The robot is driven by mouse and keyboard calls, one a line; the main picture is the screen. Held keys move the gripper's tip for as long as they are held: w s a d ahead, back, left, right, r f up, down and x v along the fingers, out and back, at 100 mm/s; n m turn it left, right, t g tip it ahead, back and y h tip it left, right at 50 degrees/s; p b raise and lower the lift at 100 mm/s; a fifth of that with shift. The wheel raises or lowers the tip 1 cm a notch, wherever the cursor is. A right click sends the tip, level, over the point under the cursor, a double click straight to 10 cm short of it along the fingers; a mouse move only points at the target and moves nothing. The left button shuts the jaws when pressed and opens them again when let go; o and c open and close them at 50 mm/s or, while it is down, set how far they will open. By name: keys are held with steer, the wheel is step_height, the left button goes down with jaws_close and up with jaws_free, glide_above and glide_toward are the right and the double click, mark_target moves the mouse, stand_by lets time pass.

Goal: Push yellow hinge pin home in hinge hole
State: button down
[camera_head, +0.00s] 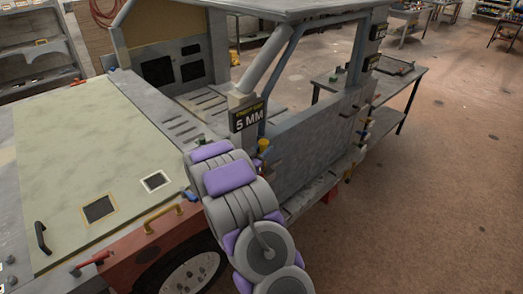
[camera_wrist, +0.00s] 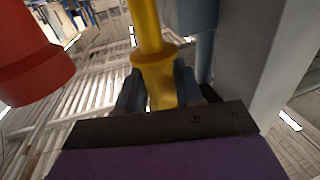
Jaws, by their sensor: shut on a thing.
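The yellow hinge pin (camera_wrist: 153,70) stands in the middle of the wrist view, with a wider collar partway along it. My gripper (camera_wrist: 160,92) is shut on it, one dark finger on each side below the collar. In the head view a small yellow piece (camera_head: 263,145) shows beside the front door post, just past my arm; it looks like the same pin. My fingers are hidden there behind my arm. The hinge hole is not clearly visible, so I cannot tell how deep the pin sits.
A red cylinder (camera_wrist: 30,65) is close on the left in the wrist view. A grey post (camera_wrist: 262,60) stands close on the right. In the head view the grey door panel (camera_head: 318,150) and a "5 MM" sign (camera_head: 248,118) are near my arm. Open floor (camera_head: 455,200) lies right.

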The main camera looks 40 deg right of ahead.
steer(key=shift+d+f, duration=0.15)
steer(key=shift+d, duration=0.75)
steer(key=shift+a+r, duration=0.25)
steer(key=shift+a, duration=1)
steer(key=shift+d+p, duration=0.3)
steer(key=shift+p, duration=0.15)
steer(key=shift+d+f, duration=0.25)
steer(key=shift+d, duration=0.3)
steer(key=shift+a+f, duration=0.1)
steer(key=shift+a, duration=0.05)
steer(key=shift+a+f, duration=0.2)
steer(key=shift+f, duration=0.05)
steer(key=shift+f, duration=0.1)
